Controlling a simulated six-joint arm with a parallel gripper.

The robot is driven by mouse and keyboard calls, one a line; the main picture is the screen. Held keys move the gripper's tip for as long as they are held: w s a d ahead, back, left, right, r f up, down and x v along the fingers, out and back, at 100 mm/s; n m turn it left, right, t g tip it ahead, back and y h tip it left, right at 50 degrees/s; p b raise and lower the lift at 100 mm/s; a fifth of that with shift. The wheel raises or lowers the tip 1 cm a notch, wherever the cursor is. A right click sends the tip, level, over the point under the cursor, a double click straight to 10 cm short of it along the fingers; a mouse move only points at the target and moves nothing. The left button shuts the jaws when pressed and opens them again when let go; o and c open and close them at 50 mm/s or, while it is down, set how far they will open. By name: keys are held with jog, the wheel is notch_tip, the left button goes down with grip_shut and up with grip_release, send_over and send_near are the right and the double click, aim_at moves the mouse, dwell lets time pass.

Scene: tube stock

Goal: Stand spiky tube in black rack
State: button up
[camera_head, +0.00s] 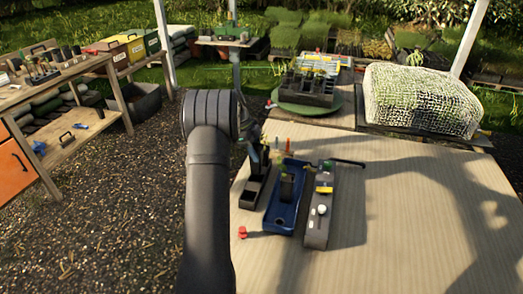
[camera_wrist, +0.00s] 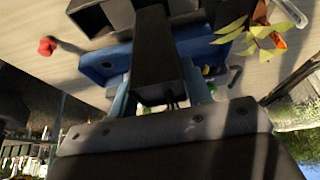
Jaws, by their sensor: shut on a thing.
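My gripper (camera_wrist: 160,88) is shut on a dark, square-sided tube (camera_wrist: 156,50), which fills the middle of the wrist view. Its foliage end is mostly hidden, so I cannot tell from its leaves which plant it bears. In the head view my gripper (camera_head: 259,152) is at the far left of the racks, partly behind my arm. A black rack (camera_head: 252,194) stands below it, left of the blue rack. I cannot tell whether the held tube touches a rack. Spiky yellow-green leaves (camera_wrist: 262,32) show at the upper right of the wrist view.
A blue rack (camera_head: 279,218) holds a dark tube (camera_head: 287,184). A small red object (camera_head: 242,232) lies at the near left. The right side of the table (camera_head: 420,230) is clear.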

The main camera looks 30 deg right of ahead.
aim_at(256, 166)
jog(key=shift+f, duration=3.65)
jog(key=shift+f, duration=0.35)
jog(key=o, duration=1.1)
jog(key=shift+o, duration=0.2)
jog(key=v, duration=1.7)
jog(key=shift+w+r, duration=0.15)
jog(key=shift+w, duration=0.05)
jog(key=shift+a, duration=0.1)
jog(key=x, duration=1.7)
jog(key=shift+s+f, duration=0.2)
jog(key=shift+r, duration=0.1)
